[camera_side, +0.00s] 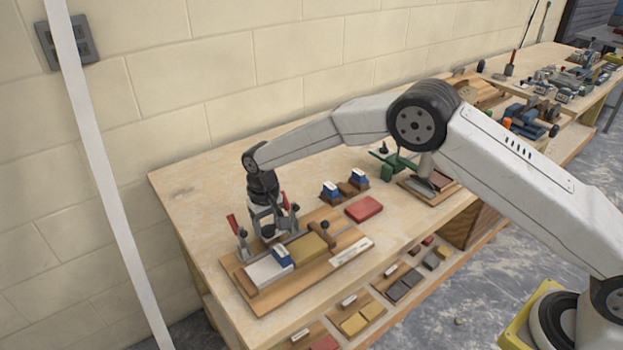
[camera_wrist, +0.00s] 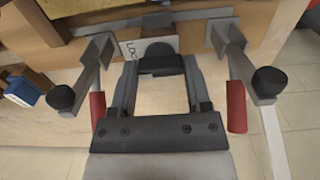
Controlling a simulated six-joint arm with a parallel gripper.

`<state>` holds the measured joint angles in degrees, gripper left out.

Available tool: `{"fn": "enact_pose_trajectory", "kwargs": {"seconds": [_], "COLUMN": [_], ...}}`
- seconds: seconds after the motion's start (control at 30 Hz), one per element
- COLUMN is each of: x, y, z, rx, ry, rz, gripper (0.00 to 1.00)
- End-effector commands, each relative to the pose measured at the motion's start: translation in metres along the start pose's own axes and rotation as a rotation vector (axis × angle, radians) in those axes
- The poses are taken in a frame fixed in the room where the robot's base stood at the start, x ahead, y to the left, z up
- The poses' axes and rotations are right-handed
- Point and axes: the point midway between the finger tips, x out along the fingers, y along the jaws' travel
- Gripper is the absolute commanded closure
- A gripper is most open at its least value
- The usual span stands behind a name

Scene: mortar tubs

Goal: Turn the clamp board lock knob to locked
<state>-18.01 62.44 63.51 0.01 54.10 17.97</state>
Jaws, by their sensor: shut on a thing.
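The clamp board (camera_side: 302,281) is a wooden board on the bench with two red-handled clamps. My gripper (camera_side: 267,234) points down at its back edge, between the clamps. In the wrist view my gripper (camera_wrist: 160,70) is shut on the dark lock knob (camera_wrist: 160,63), one finger on each side. A white label (camera_wrist: 130,48) with the letters "LOC" shows behind the knob; the rest of the word is covered. The red handles of the left clamp (camera_wrist: 98,108) and right clamp (camera_wrist: 236,106) flank my fingers. Which way the knob is turned cannot be told.
A red block (camera_side: 363,208) and blue-and-white pieces lie behind. A green tool stand (camera_side: 393,165) is farther right. The bench's left end is clear.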

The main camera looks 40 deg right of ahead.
Motion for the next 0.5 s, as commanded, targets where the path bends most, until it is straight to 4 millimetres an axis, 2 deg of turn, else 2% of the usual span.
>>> {"fn": "enact_pose_trajectory", "kwargs": {"seconds": [0.47,0.5], "x": [-0.0009,-0.0009], "y": [-0.0003,-0.0003], "z": [-0.0011,-0.0011], "rx": [0.018,0.018], "ry": [0.004,0.004], "rz": [-0.001,-0.002], "gripper": [0.97,0.26]}}
